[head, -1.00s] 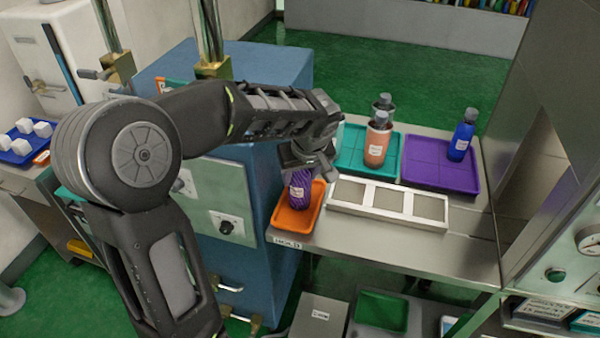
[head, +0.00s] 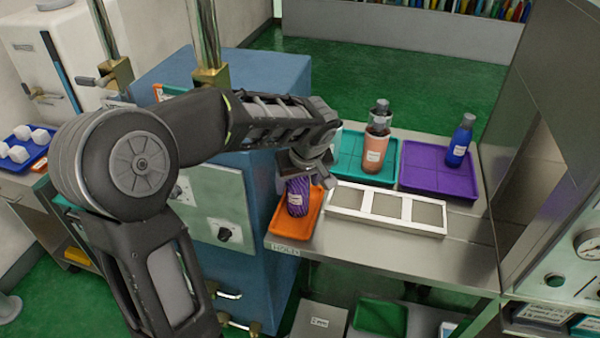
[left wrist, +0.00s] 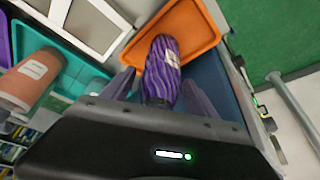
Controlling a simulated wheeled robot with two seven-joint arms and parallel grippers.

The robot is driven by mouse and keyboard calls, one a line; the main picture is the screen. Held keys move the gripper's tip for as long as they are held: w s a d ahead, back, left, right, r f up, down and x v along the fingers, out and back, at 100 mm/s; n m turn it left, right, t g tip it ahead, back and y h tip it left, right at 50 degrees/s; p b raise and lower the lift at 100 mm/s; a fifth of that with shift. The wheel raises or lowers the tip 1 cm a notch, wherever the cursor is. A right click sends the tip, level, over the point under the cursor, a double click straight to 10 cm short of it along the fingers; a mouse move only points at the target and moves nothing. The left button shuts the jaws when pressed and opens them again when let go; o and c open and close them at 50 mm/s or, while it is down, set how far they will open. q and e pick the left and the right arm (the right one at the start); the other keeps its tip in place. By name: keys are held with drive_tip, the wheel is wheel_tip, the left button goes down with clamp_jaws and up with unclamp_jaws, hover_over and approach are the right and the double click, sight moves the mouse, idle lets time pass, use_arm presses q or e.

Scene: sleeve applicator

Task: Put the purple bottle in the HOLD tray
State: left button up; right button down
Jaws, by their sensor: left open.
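The purple bottle (head: 298,197), striped with a white label, stands in the orange tray (head: 314,213) at the left end of the counter, above the HOLD sign (head: 285,249). My left gripper (head: 312,181) is open just above and around the top of the bottle. My right gripper is not in view.
A framed three-panel rack (head: 388,231) sits right of the orange tray. Behind it, a teal tray (head: 350,168) holds a salmon bottle (head: 375,152) and others partly hidden. A purple tray (head: 425,182) holds a blue bottle (head: 459,148). A blue cabinet (head: 260,240) stands left.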

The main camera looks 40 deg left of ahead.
use_arm(q)
drive_tip(key=b+v, duration=0.1)
drive_tip(key=v, duration=1.1)
drive_tip(key=shift+b, duration=0.4)
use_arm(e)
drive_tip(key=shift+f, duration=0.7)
use_arm(q)
drive_tip(key=shift+w, duration=0.1)
